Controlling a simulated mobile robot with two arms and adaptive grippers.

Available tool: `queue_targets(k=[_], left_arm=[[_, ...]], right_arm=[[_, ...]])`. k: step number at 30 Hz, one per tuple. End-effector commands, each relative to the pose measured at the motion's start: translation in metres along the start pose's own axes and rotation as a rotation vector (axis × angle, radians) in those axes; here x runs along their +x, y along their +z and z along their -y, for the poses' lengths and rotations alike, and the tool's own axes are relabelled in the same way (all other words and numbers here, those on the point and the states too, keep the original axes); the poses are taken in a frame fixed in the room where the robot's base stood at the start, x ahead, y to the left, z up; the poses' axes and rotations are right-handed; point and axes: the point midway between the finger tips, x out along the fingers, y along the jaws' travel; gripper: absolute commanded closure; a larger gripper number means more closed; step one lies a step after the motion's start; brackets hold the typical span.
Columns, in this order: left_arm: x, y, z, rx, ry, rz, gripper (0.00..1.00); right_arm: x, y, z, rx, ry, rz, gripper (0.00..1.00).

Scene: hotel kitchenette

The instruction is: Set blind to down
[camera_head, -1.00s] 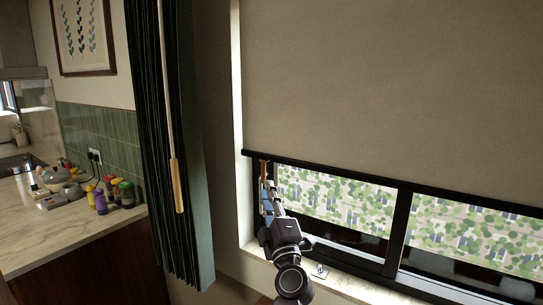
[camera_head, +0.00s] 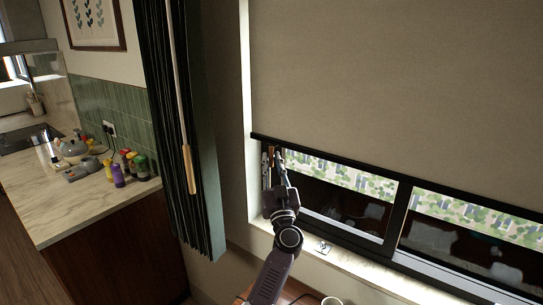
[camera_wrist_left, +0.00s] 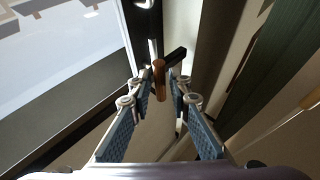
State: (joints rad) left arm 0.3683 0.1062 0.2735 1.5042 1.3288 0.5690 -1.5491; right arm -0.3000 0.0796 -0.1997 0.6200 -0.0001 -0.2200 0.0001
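The beige roller blind (camera_head: 390,85) covers the upper part of the window. Its dark bottom bar (camera_head: 345,163) hangs above the sill, leaving a strip of glass uncovered. My left gripper (camera_head: 273,160) is at the blind's lower left corner, pointing up at it. A small wooden pull (camera_wrist_left: 159,82) shows between its fingertips in the left wrist view. The fingers (camera_wrist_left: 158,95) look apart, with slim gaps beside the pull; contact is not clear. My right gripper is not in view.
A dark green curtain (camera_head: 190,130) with a wooden-ended wand (camera_head: 189,170) hangs left of the window. A marble counter (camera_head: 60,205) with bottles and a kettle is at far left. The pale windowsill (camera_head: 340,262) runs below the glass.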

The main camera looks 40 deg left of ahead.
Motion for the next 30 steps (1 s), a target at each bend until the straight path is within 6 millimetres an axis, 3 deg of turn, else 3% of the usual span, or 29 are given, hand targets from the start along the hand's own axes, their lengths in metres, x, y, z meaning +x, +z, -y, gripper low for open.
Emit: queue_targets(k=[4,13,18,30], left_arm=[[0.0136,-0.0007,-0.0001,-0.001,0.0,0.0,0.82],[0.016,0.0005,0.0,-0.003,0.0,0.001,0.82],[0.0159,0.0003,0.0,-0.003,0.0,0.001,1.0],[0.0155,0.001,-0.0001,-0.003,0.0,0.001,1.0]], right_arm=[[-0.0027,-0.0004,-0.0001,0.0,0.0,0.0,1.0],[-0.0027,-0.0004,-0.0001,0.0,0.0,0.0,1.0],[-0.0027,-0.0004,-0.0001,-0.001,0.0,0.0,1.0],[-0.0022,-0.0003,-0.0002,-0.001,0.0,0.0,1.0]])
